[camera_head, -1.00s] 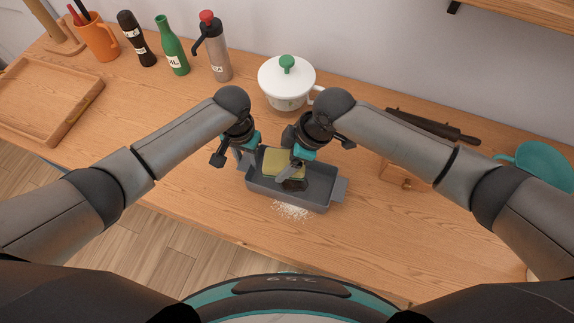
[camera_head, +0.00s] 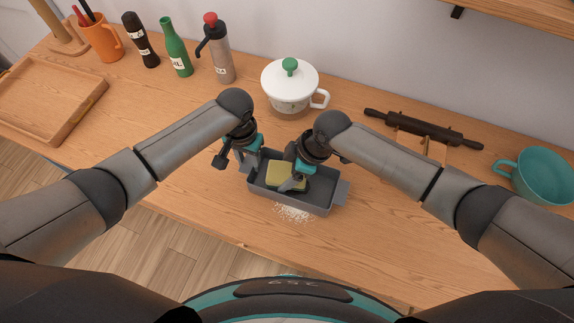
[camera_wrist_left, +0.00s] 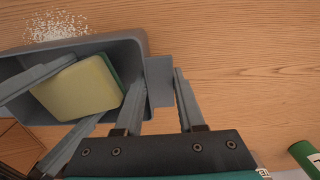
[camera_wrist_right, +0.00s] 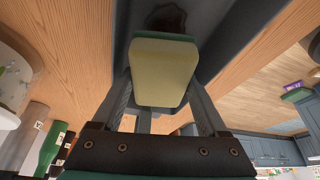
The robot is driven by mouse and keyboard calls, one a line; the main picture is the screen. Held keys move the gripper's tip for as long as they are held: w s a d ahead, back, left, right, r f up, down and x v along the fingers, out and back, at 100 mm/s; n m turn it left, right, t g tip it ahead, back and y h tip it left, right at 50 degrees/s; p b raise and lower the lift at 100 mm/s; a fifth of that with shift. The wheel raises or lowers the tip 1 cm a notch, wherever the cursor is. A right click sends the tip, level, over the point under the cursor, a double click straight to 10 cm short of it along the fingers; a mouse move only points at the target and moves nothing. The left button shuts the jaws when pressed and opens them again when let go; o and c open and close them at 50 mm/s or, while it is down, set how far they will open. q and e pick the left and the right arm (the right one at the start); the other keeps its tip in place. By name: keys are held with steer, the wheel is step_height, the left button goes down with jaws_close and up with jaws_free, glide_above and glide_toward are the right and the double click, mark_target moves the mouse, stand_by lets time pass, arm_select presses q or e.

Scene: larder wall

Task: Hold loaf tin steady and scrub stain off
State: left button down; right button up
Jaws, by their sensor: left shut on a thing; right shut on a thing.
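The grey loaf tin (camera_head: 325,198) stands on the wooden counter. My left gripper (camera_head: 251,162) is shut on the tab at its left end; the tab (camera_wrist_left: 160,80) shows between the fingers in the left wrist view. My right gripper (camera_head: 296,178) is shut on a yellow sponge with a green layer (camera_head: 282,174), inside the tin. The sponge also shows in the right wrist view (camera_wrist_right: 162,75). A dark brown stain (camera_wrist_right: 166,18) on the tin shows just beyond the sponge in the right wrist view. In the head view, the sponge and gripper hide it.
White grains (camera_head: 294,213) lie on the counter at the tin's front. A white lidded pot (camera_head: 290,88) stands behind. A rolling pin (camera_head: 425,128) and teal mug (camera_head: 540,175) are right. Bottles and a wooden tray (camera_head: 50,100) are left. The front right counter is clear.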

mark_target(280, 172)
step_height(280, 172, down, 3)
steer(key=shift+s+r, duration=0.1)
steer(key=shift+d+f, duration=0.2)
steer(key=shift+d, duration=0.1)
steer(key=shift+s+d+f, duration=0.1)
steer(key=shift+s+d, duration=0.15)
steer(key=shift+d, duration=0.5)
steer(key=shift+s+d+f, duration=0.1)
steer(key=shift+s+d, duration=0.15)
steer(key=shift+d, duration=0.45)
steer(key=shift+w+a+r, duration=0.1)
steer(key=shift+a+r, duration=0.1)
steer(key=shift+a, duration=0.1)
steer(key=shift+w+a+f, duration=0.1)
steer(key=shift+w+a, duration=0.1)
steer(key=shift+a, duration=0.5)
steer(key=shift+w+a+r, duration=0.1)
steer(key=shift+w+a, duration=0.05)
steer(key=shift+a, duration=0.25)
steer(key=shift+w+a+r, duration=0.1)
steer(key=shift+a, duration=0.3)
steer(key=shift+d+r, duration=0.1)
steer(key=shift+r, duration=3.8)
steer(key=shift+s, duration=0.1)
